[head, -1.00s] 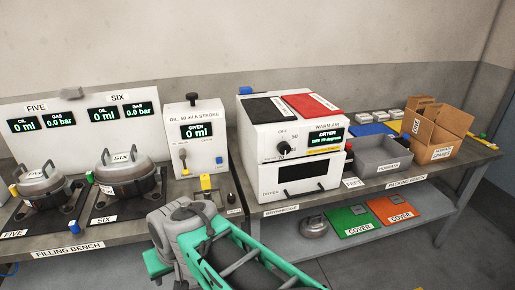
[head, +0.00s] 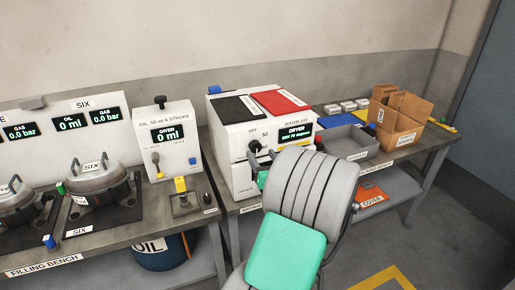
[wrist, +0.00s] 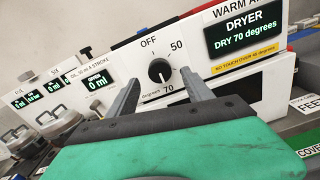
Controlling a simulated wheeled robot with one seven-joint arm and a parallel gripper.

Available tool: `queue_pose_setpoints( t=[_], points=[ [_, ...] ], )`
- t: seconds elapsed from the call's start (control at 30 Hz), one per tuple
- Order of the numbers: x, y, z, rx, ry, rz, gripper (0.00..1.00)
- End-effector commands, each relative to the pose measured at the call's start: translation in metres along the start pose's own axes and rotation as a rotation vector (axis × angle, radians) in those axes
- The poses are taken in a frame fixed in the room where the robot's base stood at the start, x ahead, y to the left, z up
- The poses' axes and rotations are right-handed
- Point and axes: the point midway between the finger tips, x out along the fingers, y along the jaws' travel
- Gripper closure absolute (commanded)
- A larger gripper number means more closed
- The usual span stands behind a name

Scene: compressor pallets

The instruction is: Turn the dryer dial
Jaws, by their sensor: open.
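The dryer (head: 235,139) is a white box with a black dial (head: 255,147) on its front. In the wrist view the dial (wrist: 160,71) sits among the labels OFF, 50 and 70, and its white mark points down toward 70. The dryer display (wrist: 244,33) reads DRY 70 degrees. My gripper (wrist: 160,79) is open, its two grey fingers appearing to either side of the dial, with nothing held. I cannot tell whether the fingers touch the dial or the panel. In the head view my arm hides most of the gripper and the dryer's lower front.
A yellow strip (wrist: 245,59) under the display warns of no touch over 45 degrees. The oil unit (head: 169,140) stands left of the dryer. To the right are a grey tray (head: 350,146) and a cardboard box (head: 398,125). A black and a red pad lie on the dryer.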

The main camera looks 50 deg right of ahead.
Motion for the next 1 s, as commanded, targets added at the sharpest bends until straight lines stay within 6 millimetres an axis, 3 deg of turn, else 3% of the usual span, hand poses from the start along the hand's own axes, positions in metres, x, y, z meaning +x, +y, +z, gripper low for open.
queue_pose_setpoints(
  t=[0.2, 0.53, 1.0],
  points=[
    [0.037, 0.002, 0.001, -0.004, 0.002, 0.003, 0.41],
    [0.043, 0.001, 0.000, -0.005, 0.001, 0.002, 0.41],
    [0.043, 0.001, 0.000, -0.006, 0.002, 0.002, 0.80]
  ],
)
